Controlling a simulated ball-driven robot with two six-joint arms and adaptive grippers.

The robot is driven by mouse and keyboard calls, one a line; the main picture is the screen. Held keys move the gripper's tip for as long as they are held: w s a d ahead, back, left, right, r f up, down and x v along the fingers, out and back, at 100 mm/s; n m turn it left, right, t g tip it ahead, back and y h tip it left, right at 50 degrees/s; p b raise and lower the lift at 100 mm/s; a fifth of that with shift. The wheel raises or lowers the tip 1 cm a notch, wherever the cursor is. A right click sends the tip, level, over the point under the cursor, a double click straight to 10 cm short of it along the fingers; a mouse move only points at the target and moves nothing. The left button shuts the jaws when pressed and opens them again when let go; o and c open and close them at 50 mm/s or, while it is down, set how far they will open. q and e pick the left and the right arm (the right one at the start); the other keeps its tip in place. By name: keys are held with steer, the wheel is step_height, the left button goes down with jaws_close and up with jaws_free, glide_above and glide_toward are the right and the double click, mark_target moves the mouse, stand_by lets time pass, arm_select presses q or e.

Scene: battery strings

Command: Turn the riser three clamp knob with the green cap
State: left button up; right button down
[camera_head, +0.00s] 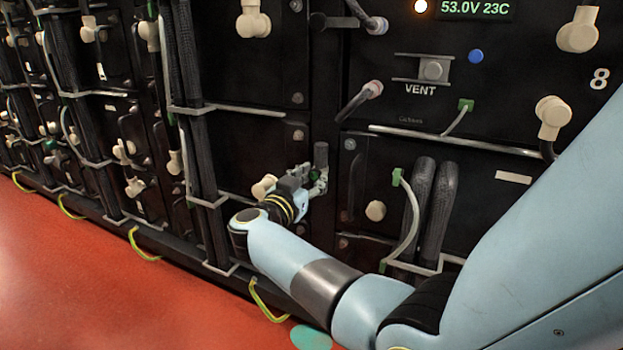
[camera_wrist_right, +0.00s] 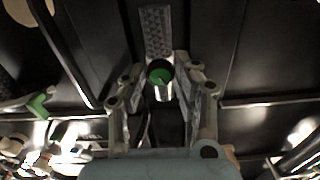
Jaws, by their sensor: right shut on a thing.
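My right gripper (camera_head: 316,182) reaches from the lower right to the front of the dark battery rack. In the right wrist view, its two fingers (camera_wrist_right: 160,88) are shut on a small metal clamp knob with a green cap (camera_wrist_right: 159,75), one finger on each side. A dark braided riser (camera_wrist_right: 156,30) stands directly behind the knob; its upper end (camera_head: 320,154) shows above the gripper in the head view. The knob is hidden or too small to make out in the head view. No riser number is readable. My left gripper is not in view.
A green-ended pale cable (camera_head: 412,218) and two thick braided cables (camera_head: 436,205) are right of the gripper. Thick vertical cables (camera_head: 190,90) and metal rails (camera_head: 240,109) are to its left. Beige connectors (camera_head: 552,112) stick out of the rack. The red floor (camera_head: 90,270) is clear.

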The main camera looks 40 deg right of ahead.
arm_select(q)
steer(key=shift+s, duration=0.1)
arm_select(e)
steer(key=shift+m, duration=0.3)
steer(key=shift+m+p, duration=0.4)
steer(key=shift+m, duration=2.2)
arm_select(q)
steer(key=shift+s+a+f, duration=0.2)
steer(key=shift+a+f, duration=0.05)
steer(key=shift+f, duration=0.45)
arm_select(e)
steer(key=shift+f, duration=0.1)
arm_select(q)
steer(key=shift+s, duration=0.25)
arm_select(e)
steer(key=shift+a, duration=0.1)
steer(key=c, duration=1)
jaws_free()
